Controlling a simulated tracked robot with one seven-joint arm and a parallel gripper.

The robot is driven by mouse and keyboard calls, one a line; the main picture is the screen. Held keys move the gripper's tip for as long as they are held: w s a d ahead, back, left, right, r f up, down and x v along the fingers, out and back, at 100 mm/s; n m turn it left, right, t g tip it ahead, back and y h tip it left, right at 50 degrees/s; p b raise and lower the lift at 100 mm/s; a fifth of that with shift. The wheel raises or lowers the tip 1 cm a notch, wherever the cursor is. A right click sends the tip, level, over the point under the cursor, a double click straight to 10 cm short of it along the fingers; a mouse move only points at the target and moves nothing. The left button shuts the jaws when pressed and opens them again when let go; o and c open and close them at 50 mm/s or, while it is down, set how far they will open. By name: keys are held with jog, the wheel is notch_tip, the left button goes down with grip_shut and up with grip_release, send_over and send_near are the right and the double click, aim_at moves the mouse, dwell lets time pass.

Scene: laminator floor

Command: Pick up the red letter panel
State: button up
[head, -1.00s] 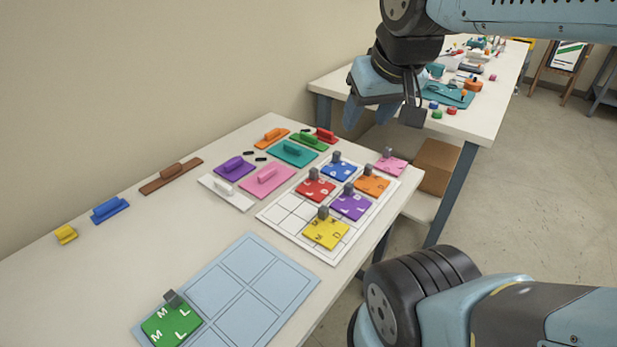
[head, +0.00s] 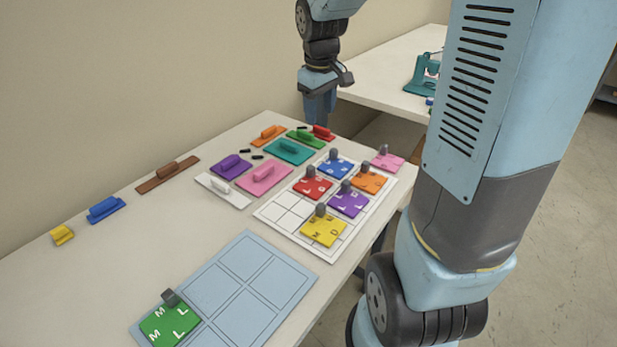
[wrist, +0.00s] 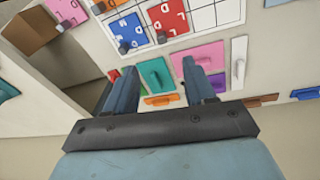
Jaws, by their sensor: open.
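The red letter panel (head: 315,190), a flat red square with white letters and a grey knob, lies on the white gridded board (head: 272,213). A blue letter panel (head: 337,168) and a purple letter panel (head: 349,204) lie close beside it. The red letter panel also shows at the top of the wrist view (wrist: 170,20). My gripper (head: 319,113) points down near the table's far end, beyond the board and apart from the panel. In the wrist view its fingers (wrist: 160,82) are spread with nothing held between them.
Orange (head: 369,181), yellow (head: 323,231) and pink (head: 386,161) letter panels lie nearby. A green letter panel (head: 169,324) lies on the light-blue gridded board (head: 245,275). Several plain handled plates, including a teal one (head: 290,151), lie left of the white board. The wall is close behind.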

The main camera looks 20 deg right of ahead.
jog(key=n+g, duration=0.2)
send_over(311, 167)
notch_tip(311, 167, down, 10)
jog(key=shift+y, duration=0.4)
jog(key=f, duration=0.8)
jog(key=shift+w+d, duration=0.1)
jog(key=shift+w, duration=0.25)
jog(key=shift+s+f, duration=0.2)
jog(key=shift+f, duration=2.4)
grip_shut()
